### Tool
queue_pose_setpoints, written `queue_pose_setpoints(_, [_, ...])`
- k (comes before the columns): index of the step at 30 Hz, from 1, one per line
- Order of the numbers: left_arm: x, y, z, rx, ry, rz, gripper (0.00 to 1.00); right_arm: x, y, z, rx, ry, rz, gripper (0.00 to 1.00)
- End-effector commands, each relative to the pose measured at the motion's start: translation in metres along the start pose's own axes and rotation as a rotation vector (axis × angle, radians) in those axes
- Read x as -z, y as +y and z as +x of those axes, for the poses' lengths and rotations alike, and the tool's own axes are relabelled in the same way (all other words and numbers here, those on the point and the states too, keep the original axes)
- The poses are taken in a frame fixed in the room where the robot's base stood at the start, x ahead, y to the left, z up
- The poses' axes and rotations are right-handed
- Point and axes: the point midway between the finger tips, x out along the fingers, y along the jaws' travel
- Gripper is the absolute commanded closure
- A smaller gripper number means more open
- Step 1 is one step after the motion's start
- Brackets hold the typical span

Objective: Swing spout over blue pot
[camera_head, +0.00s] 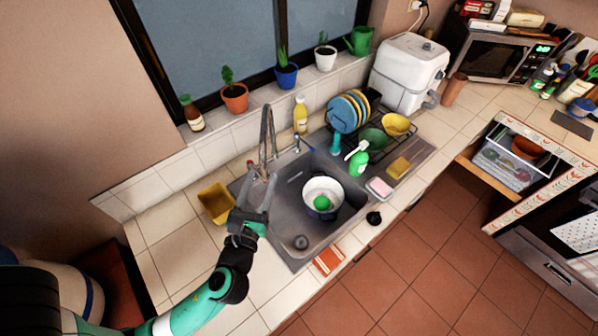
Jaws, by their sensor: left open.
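The grey metal faucet with its tall spout (267,130) rises at the back left of the sink. Its downward end is close to my left gripper (261,180), whose fingers are open at the sink's left edge. Contact between fingers and spout cannot be told. A pot (312,202) with a white inside and dark blue outside stands in the sink basin, to the right of my left gripper. A green round thing (321,202) lies in it. The spout is to the left of the pot, not over it. My right gripper is not in view.
A yellow container (215,203) stands left of the sink. A soap bottle (358,161), pink sponge (379,188) and dish rack (372,125) are on the right. A yellow bottle (300,115) stands behind the sink. Plants line the sill. The front left counter has free room.

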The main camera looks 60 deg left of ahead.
Motion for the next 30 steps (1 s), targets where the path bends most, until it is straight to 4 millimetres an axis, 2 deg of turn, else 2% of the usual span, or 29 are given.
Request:
queue_pose_setpoints(1, [0.025,0.009,-0.008,-0.002,0.028,0.028,0.43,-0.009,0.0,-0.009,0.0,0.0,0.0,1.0])
queue_pose_setpoints(3, [0.036,0.015,-0.012,-0.004,0.045,0.044,0.43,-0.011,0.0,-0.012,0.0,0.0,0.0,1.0])
queue_pose_setpoints(11, [0.032,0.014,-0.002,-0.008,0.043,0.038,0.43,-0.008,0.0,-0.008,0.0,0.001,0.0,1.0])
queue_pose_setpoints(14, [0.031,0.015,0.014,-0.01,0.041,0.036,0.43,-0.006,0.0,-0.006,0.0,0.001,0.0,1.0])
queue_pose_setpoints(24, [0.034,0.014,0.087,-0.006,0.041,0.035,0.43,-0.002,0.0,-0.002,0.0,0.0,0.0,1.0])
queue_pose_setpoints(30, [0.036,0.014,0.104,-0.004,0.042,0.036,0.43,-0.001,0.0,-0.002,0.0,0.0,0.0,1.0])
